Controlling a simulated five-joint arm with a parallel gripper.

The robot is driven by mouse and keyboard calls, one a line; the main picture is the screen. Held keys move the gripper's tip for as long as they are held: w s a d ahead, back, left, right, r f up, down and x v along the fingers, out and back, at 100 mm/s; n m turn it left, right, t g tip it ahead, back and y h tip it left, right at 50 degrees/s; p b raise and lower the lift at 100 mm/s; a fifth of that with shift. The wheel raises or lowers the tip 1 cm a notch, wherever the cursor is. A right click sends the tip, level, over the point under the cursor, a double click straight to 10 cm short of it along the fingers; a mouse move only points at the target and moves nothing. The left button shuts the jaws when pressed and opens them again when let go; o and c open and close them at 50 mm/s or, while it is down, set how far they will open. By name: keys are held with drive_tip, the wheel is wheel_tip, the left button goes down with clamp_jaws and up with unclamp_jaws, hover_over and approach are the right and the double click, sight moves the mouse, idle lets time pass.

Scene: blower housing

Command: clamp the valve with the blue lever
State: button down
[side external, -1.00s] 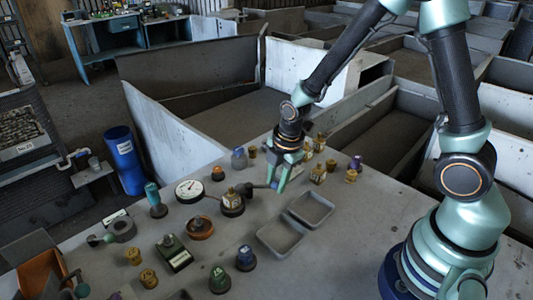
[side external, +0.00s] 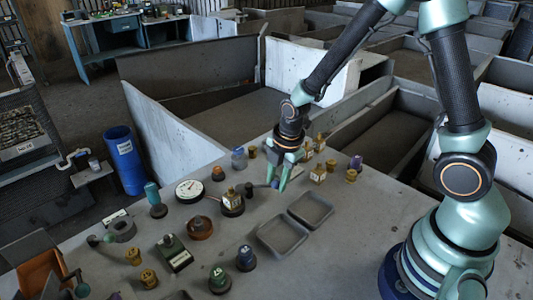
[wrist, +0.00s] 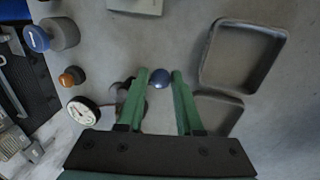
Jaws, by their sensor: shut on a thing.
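The valve (side external: 232,203) stands on the grey bench, a brass-coloured body on a dark round base. Its lever reaches right and ends in a round blue knob (side external: 273,184). My gripper (side external: 279,186) points down at the lever's end, its green fingers shut on the knob. In the wrist view the blue knob (wrist: 159,78) shows between the two fingertips of my gripper (wrist: 159,76). There the valve is mostly hidden behind the left finger.
Two shallow grey trays (side external: 262,242) lie in front and to the right of my gripper. A white-faced gauge (side external: 189,188) and an orange-topped part (side external: 218,173) stand to the left. Several brass parts (side external: 318,174) stand behind and to the right. Bare bench lies at the front right.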

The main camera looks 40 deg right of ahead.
drive_tip(key=shift+w+d+n, duration=0.4)
drive_tip(key=shift+w+n, duration=0.15)
drive_tip(key=shift+n, duration=0.45)
drive_tip(key=shift+w+d+n, duration=0.25)
drive_tip(key=shift+w+n, duration=0.15)
drive_tip(key=shift+n, duration=0.3)
drive_tip(key=shift+w+d+n, duration=0.2)
drive_tip(key=shift+w+n, duration=0.15)
drive_tip(key=shift+n, duration=0.35)
drive_tip(key=c, duration=0.6)
unclamp_jaws()
drive_tip(key=shift+d, duration=0.1)
wheel_tip(320, 180, up, 12)
drive_tip(key=s, duration=0.2)
drive_tip(key=shift+s, duration=0.1)
